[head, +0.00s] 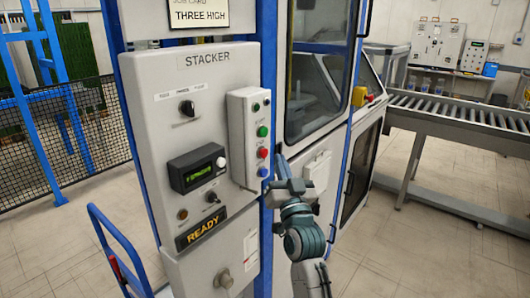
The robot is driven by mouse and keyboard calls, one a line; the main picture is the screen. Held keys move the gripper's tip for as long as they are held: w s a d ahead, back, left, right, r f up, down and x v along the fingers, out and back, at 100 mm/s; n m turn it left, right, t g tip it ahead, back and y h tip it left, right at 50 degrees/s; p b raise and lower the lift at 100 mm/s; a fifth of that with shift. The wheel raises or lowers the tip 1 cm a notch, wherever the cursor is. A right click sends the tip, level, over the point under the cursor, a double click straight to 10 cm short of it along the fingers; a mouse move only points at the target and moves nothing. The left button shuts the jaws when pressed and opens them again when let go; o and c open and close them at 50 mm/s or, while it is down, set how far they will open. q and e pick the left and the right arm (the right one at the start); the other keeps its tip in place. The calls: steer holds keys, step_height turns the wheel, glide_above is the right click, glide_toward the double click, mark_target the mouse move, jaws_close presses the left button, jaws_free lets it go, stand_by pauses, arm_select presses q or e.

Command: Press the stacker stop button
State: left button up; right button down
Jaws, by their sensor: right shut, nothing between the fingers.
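The grey stacker panel (180,118) stands left of centre, headed STACKER. A pale button box (236,140) on its right side carries a column of buttons. A green button (262,131) is above a red button (263,153), and a blue button (263,172) is lowest. Their labels are too small to read. My right gripper (281,162) is shut and empty, just right of the red and blue buttons in the picture. Whether it touches the box cannot be told. My left gripper is not in view.
The panel also has a lit display (197,168), several knobs and a READY sign (201,235). A blue post and a windowed cabinet (318,90) stand behind my right gripper. A roller conveyor (460,115) is at right, a blue cart (120,250) at lower left.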

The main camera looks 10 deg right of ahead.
steer(key=s+d+p, duration=0.1)
steer(key=s+d, duration=0.1)
steer(key=s, duration=0.1)
steer(key=shift+d+p, duration=0.1)
steer(key=shift+p, duration=0.2)
steer(key=shift+w, duration=0.1)
